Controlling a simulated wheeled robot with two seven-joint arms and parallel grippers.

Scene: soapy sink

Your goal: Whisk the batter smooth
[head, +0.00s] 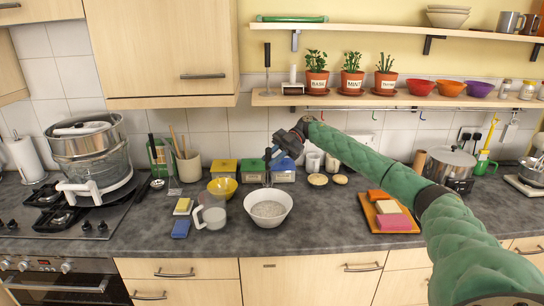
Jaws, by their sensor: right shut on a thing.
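A white bowl (268,220) of pale, speckled batter (268,209) stands on the dark counter near its front edge. My right gripper (270,155) is above and behind the bowl in the picture, at the end of a green padded arm. It is shut on the whisk, a thin upright tool with a dark handle (267,162). The whisk's thin lower part points down toward the bowl. Its wires are too fine to make out, so I cannot tell whether they touch the batter. My left gripper is not in view.
A clear measuring jug (211,215) stands close left of the bowl, with a yellow bowl (222,188) behind it. A blue sponge (180,229) lies further left. An orange board (391,212) with coloured blocks lies right. Counter between bowl and board is clear.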

